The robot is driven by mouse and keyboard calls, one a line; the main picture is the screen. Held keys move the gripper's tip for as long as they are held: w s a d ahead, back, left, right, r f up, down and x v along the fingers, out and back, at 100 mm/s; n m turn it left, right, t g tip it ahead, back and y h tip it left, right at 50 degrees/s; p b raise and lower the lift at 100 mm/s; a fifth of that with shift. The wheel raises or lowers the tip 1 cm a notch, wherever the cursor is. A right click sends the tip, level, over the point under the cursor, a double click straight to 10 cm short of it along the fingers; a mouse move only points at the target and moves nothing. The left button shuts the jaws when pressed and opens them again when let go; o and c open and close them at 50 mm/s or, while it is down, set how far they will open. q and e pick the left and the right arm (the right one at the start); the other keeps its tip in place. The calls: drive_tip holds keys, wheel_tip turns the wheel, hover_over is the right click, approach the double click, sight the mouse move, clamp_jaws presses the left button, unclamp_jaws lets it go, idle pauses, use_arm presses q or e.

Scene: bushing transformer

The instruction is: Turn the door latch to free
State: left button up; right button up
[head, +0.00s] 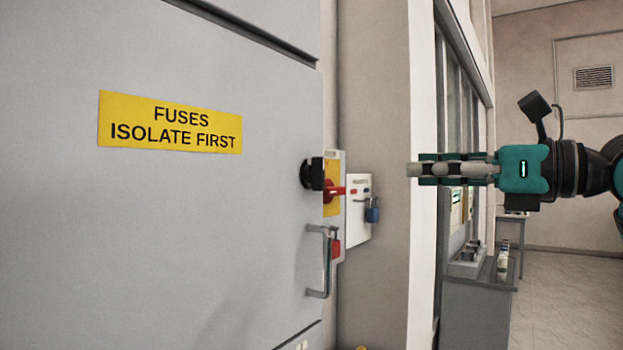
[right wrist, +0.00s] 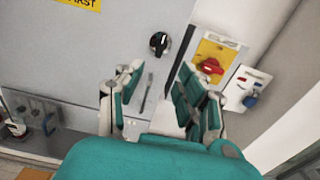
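The grey cabinet door (head: 200,220) fills the left of the head view. The door latch looks to be the black round knob (head: 313,173) near the door's right edge. In the right wrist view the knob (right wrist: 159,44) carries a small white mark and lies beyond the fingertips. My right gripper (head: 413,170) is to the right of the knob in the head view, apart from it and touching nothing. In the right wrist view its two fingers (right wrist: 160,72) stand apart with nothing held between them. My left gripper is not in view.
A metal pull handle (head: 320,262) is below the knob. To the right are a red rotary switch (head: 333,190) on a yellow plate and a white board (head: 357,225) with a blue padlock (head: 373,212). A grey bench (head: 478,305) stands farther back.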

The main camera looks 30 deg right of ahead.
drive_tip(key=p, duration=0.4)
approach(324, 171)
drive_tip(key=p+x, duration=0.4)
drive_tip(key=x, duration=0.4)
drive_tip(key=shift+w+a+r, duration=0.15)
drive_tip(key=shift+w, duration=0.1)
drive_tip(key=shift+w+a, duration=0.3)
drive_tip(key=shift+w, duration=0.3)
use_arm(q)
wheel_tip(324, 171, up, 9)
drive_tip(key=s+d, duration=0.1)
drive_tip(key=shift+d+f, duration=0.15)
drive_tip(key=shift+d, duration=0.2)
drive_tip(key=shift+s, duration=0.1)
use_arm(e)
drive_tip(key=shift+c, duration=0.5)
